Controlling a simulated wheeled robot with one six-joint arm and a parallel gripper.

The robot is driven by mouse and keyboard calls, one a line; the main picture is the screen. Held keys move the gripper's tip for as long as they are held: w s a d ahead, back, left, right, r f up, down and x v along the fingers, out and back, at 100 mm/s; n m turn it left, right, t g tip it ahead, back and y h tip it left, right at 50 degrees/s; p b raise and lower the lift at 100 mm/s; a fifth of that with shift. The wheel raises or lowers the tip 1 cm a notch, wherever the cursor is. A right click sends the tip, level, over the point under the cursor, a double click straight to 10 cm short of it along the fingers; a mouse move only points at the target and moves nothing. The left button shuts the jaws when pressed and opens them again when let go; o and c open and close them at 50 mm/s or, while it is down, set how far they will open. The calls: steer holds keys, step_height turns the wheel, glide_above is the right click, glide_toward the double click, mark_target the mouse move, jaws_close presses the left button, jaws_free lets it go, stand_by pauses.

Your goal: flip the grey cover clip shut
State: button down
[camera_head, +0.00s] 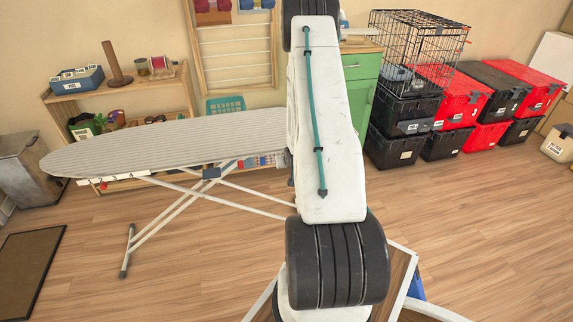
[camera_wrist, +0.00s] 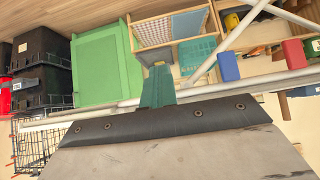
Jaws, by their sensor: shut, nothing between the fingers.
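The ironing board (camera_head: 170,150) stands at the left of the head view with a grey striped cover. I cannot make out the grey cover clip for certain in either view. A small dark piece (camera_head: 210,173) sits under the board near its legs. My gripper (camera_wrist: 158,70) shows in the wrist view as narrow teal-green fingers, shut and empty, projecting past a dark riveted band. In the head view my arm hides the gripper. Pale tubes (camera_wrist: 275,80), probably the board's legs, cross behind the fingers in the wrist view.
Black and red totes (camera_head: 468,100) are stacked at the right, with a wire cage (camera_head: 415,45) on top. A green cabinet (camera_head: 362,85) stands beside them. A wooden shelf (camera_head: 120,85) stands behind the board. A dark mat (camera_head: 30,265) lies at left. The right floor is clear.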

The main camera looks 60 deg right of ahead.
steer(key=shift+r, duration=0.3)
steer(key=s+a, duration=0.9)
steer(key=s, duration=0.1)
steer(key=shift+s+a, duration=0.15)
steer(key=shift+s, duration=0.1)
steer(key=shift+f, duration=0.1)
stand_by(0.3)
